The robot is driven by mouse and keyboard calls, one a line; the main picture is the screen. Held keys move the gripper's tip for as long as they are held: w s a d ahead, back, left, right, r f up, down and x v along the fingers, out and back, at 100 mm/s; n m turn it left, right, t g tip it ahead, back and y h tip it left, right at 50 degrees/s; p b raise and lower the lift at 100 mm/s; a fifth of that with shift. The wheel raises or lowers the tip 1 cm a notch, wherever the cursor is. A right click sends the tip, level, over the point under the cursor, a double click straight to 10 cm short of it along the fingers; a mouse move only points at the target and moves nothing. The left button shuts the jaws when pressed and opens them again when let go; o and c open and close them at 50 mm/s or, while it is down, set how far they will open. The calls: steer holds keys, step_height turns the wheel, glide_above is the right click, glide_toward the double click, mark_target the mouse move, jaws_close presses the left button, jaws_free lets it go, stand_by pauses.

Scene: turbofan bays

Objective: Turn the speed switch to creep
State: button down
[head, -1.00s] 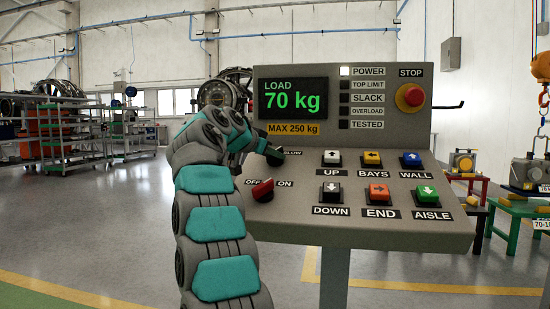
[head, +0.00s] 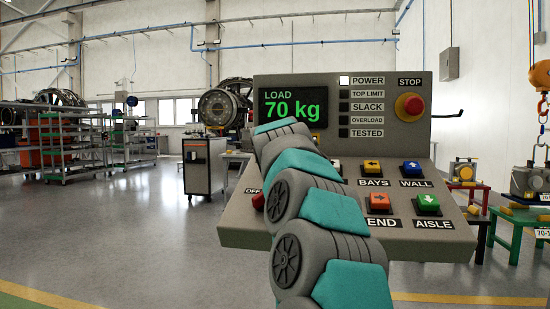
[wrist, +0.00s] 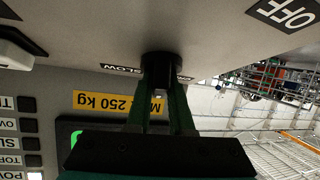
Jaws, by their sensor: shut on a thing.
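The speed switch (wrist: 160,66) is a dark round knob on the grey panel, seen upside down in the wrist view. A label reading SLOW (wrist: 120,68) lies beside it; another label on its other side is mostly hidden. My gripper (wrist: 161,88) has its two green fingers closed on the speed switch, one on each side. I cannot tell which way the knob points. In the head view my arm covers the switch and the gripper.
The control panel (head: 236,226) carries BAYS, WALL, END and AISLE buttons and a red stop button (head: 409,106). The red OFF/ON switch (head: 258,201) is partly hidden by my arm. A grey cabinet (head: 203,167) stands behind, left.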

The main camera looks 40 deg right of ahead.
steer(key=shift+r+n+t+y+p, duration=0.15)
steer(key=shift+n+t+y+p, duration=0.5)
steer(key=shift+n+y, duration=1.35)
steer(key=shift+n, duration=0.5)
steer(key=c, duration=0.8)
jaws_free()
steer(key=shift+b+v, duration=1)
steer(key=shift+v, duration=2.8)
steer(key=shift+a, duration=0.1)
